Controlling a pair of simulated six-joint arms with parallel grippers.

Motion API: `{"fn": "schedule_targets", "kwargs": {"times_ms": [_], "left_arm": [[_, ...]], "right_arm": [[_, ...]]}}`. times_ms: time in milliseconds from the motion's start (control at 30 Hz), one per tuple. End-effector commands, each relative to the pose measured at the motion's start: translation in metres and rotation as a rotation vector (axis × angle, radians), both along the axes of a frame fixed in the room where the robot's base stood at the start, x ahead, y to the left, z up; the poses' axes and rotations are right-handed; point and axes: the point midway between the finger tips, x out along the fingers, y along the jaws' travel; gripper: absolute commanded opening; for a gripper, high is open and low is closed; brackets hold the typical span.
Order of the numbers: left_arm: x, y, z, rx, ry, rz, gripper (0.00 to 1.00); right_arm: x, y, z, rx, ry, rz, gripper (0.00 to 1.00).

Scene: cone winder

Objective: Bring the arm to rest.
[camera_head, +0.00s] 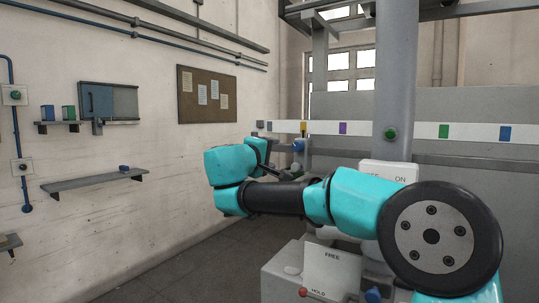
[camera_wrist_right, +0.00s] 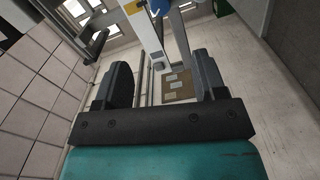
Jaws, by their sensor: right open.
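My right arm, in turquoise and black, reaches across the head view from the lower right toward the middle. My right gripper (camera_head: 277,160) is at its far end, in front of the machine's white rail. In the right wrist view the two dark fingers of the right gripper (camera_wrist_right: 163,78) stand wide apart with nothing held between them. My left gripper is in neither view.
A grey machine post (camera_head: 396,75) and a white rail with coloured tags (camera_head: 465,131) stand behind my right arm. A box marked FREE and HOLD (camera_head: 331,270) is below it. A wall shelf (camera_head: 90,182) and a pinboard (camera_head: 207,96) are at left. Open floor lies between.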

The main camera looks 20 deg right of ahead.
Motion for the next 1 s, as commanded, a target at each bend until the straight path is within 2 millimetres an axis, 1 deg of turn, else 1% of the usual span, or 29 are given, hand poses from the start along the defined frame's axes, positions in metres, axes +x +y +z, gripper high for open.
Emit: {"fn": "schedule_targets", "kwargs": {"times_ms": [233, 300, 367, 467, 567, 600, 667, 700, 733, 767, 800, 867, 900, 967, 1000], "left_arm": [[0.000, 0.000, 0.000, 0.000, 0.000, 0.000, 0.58], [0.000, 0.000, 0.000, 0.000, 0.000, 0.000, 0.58], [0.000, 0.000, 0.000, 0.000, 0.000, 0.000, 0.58], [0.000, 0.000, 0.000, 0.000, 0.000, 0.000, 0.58], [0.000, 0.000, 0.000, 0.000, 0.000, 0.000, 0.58], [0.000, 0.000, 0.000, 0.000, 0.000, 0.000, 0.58], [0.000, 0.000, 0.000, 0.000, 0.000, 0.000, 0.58], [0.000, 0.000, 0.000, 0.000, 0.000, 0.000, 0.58], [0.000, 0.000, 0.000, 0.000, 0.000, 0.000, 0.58], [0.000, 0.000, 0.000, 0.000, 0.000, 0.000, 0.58], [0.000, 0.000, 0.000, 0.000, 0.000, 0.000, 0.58], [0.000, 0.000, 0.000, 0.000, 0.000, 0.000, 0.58], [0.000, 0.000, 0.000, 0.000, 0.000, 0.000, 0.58], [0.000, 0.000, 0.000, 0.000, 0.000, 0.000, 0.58], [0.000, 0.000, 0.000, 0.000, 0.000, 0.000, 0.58]], "right_arm": [[0.000, 0.000, 0.000, 0.000, 0.001, 0.000, 0.65], [0.002, 0.000, -0.004, 0.004, 0.009, 0.004, 0.65], [0.006, 0.001, -0.012, 0.012, 0.027, 0.011, 0.65], [0.017, 0.002, -0.038, 0.041, 0.086, 0.037, 0.65], [0.032, 0.005, -0.080, 0.091, 0.179, 0.080, 0.65], [0.038, 0.007, -0.101, 0.118, 0.223, 0.099, 0.65], [0.046, 0.009, -0.135, 0.163, 0.291, 0.129, 0.65], [0.050, 0.011, -0.159, 0.197, 0.339, 0.149, 0.65], [0.053, 0.013, -0.177, 0.222, 0.373, 0.164, 0.65], [0.055, 0.014, -0.195, 0.249, 0.407, 0.177, 0.65], [0.057, 0.016, -0.219, 0.286, 0.450, 0.194, 0.65], [0.057, 0.020, -0.254, 0.345, 0.513, 0.220, 0.65], [0.057, 0.022, -0.278, 0.385, 0.555, 0.236, 0.65], [0.054, 0.026, -0.313, 0.449, 0.613, 0.256, 0.65], [0.051, 0.029, -0.337, 0.494, 0.651, 0.269, 0.65]]}}
